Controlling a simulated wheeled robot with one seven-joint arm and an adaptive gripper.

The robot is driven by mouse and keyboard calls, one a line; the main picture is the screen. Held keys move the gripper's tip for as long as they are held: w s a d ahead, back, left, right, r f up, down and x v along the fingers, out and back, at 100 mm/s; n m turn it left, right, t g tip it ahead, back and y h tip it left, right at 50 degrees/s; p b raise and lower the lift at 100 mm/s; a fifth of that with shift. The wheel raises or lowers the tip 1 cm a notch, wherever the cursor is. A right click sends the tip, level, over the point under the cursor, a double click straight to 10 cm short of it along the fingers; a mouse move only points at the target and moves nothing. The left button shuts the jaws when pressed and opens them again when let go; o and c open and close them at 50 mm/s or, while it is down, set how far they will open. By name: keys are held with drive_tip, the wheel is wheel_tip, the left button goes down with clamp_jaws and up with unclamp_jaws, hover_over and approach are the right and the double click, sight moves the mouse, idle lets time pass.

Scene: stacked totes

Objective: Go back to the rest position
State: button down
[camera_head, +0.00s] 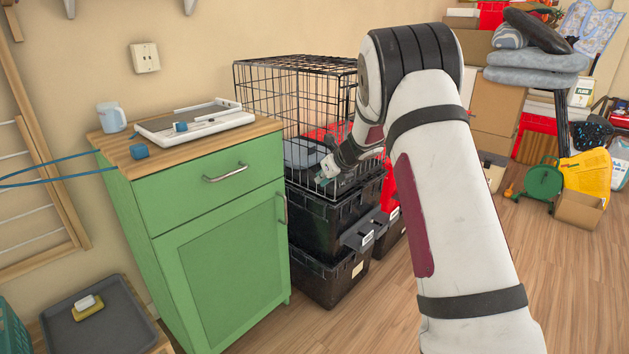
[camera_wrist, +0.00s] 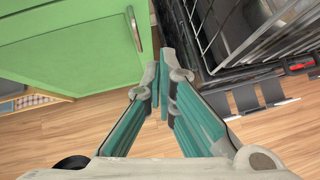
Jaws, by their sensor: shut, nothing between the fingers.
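My gripper (camera_wrist: 162,88) is shut and empty in the wrist view, its teal-padded fingers meeting over the wood floor. In the head view my gripper (camera_head: 328,167) shows small, in front of the wire crate and above the black totes. My arm fills the middle right of the head view and hides part of the crate and totes. The black totes (camera_head: 325,232) are stacked beside the green cabinet (camera_head: 215,215). The wire crate (camera_head: 262,88) stands on top of them.
On the cabinet top are a mug (camera_head: 111,117), a white tray-like device (camera_head: 195,122) and a blue object (camera_head: 139,151). Boxes (camera_head: 495,105) and cushions are piled at the back right. A yellow item (camera_head: 588,172) stands on the right. Floor is clear in front of the totes.

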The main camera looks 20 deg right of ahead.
drive_tip(key=shift+s+d+r, duration=0.1)
drive_tip(key=shift+s+r, duration=0.05)
drive_tip(key=s+d+r+m+t+h, duration=0.1)
drive_tip(key=s+r+m+h, duration=0.1)
drive_tip(key=r+m, duration=0.4)
drive_tip(key=s+d+r+m+t+h, duration=0.15)
drive_tip(key=r+m, duration=0.25)
drive_tip(key=r, duration=0.4)
drive_tip(key=s+r+m+g+h, duration=0.2)
drive_tip(key=s+r+m+h, duration=0.35)
drive_tip(key=s+m, duration=0.8)
drive_tip(key=s+a+f+m+g+y, duration=0.25)
drive_tip(key=s+a+m, duration=0.3)
drive_tip(key=s, duration=0.85)
drive_tip(key=s+a+f+m+g+y, duration=0.25)
drive_tip(key=s+a+m, duration=0.3)
drive_tip(key=s, duration=0.95)
drive_tip(key=s+a+f+m+g+y, duration=0.2)
drive_tip(key=s+a+m+g, duration=0.35)
drive_tip(key=s, duration=0.85)
wheel_tip(320, 180, up, 25)
drive_tip(key=n+t+p, duration=0.1)
drive_tip(key=t+p, duration=0.4)
drive_tip(key=p, duration=1.9)
drive_tip(key=shift+w+a, duration=0.25)
drive_tip(key=shift+a, duration=0.15)
